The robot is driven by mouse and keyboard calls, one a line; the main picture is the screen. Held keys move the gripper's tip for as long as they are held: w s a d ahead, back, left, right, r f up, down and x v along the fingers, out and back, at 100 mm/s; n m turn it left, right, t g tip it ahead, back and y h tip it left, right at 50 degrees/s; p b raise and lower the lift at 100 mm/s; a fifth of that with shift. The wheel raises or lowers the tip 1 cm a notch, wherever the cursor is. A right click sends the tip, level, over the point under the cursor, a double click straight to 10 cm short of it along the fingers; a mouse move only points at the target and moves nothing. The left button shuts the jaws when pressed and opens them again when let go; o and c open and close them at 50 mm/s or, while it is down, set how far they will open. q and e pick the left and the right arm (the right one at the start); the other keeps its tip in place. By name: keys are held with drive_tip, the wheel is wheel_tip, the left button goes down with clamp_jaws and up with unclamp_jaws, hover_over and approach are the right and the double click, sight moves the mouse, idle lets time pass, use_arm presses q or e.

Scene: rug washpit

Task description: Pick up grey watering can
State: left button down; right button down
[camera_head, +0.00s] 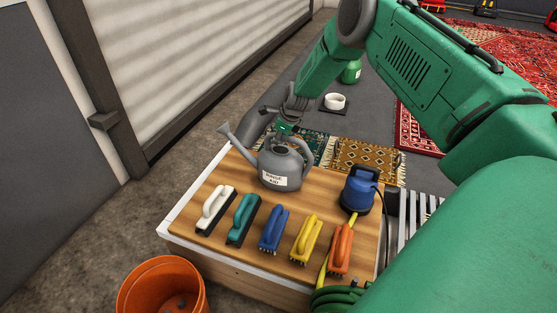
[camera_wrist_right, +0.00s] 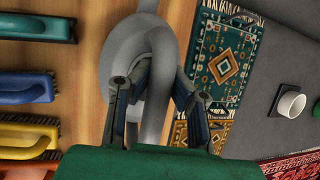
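The grey watering can (camera_head: 282,168) stands upright on the wooden table top, its spout to the left and a white label on its front. My right gripper (camera_head: 284,130) is just above it, at its top handle. In the right wrist view the can's grey body and handle (camera_wrist_right: 153,100) fill the middle. The right gripper (camera_wrist_right: 160,72) has its fingers spread, one on each side of the handle. Whether either finger touches it is hard to see. My left gripper is not in view.
Several brushes stand in a row in front of the can, a white one (camera_head: 215,209) at the left, an orange one (camera_head: 341,248) at the right. A blue pump (camera_head: 358,189) stands right of the can. An orange bucket (camera_head: 162,288) is on the floor at lower left.

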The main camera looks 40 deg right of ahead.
drive_tip(key=shift+w+a+r, duration=0.15)
drive_tip(key=shift+r, duration=0.35)
wheel_tip(320, 180, up, 10)
drive_tip(key=p, duration=0.4)
drive_tip(key=shift+f, duration=0.25)
